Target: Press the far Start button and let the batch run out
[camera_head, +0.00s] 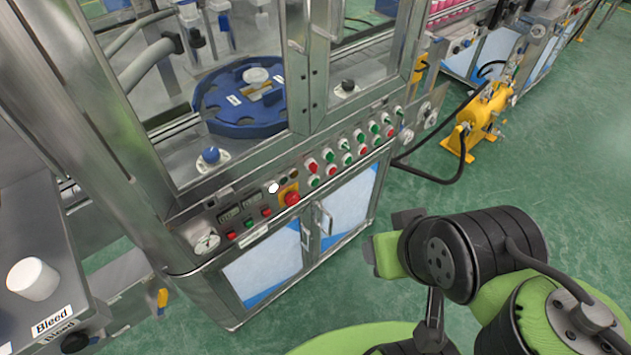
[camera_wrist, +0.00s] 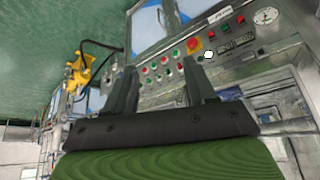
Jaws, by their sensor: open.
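The machine's control panel (camera_head: 250,205) runs along the cabinet front below the glass windows. Its far part carries rows of red and green buttons (camera_head: 345,146); labels are too small to read, so I cannot tell which is the far Start button. In the wrist view the button group (camera_wrist: 162,66) shows between and beyond my fingers. My gripper (camera_wrist: 162,82) is open and empty, apart from the panel. In the head view I cannot make out its fingers.
A red emergency stop (camera_head: 291,198) on yellow, a white round spot (camera_head: 273,188) and a gauge (camera_head: 206,243) are nearer on the panel. A blue turntable (camera_head: 235,115) sits behind glass. A yellow pump (camera_head: 480,120) with a black hose stands right. Green floor is free before the cabinet.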

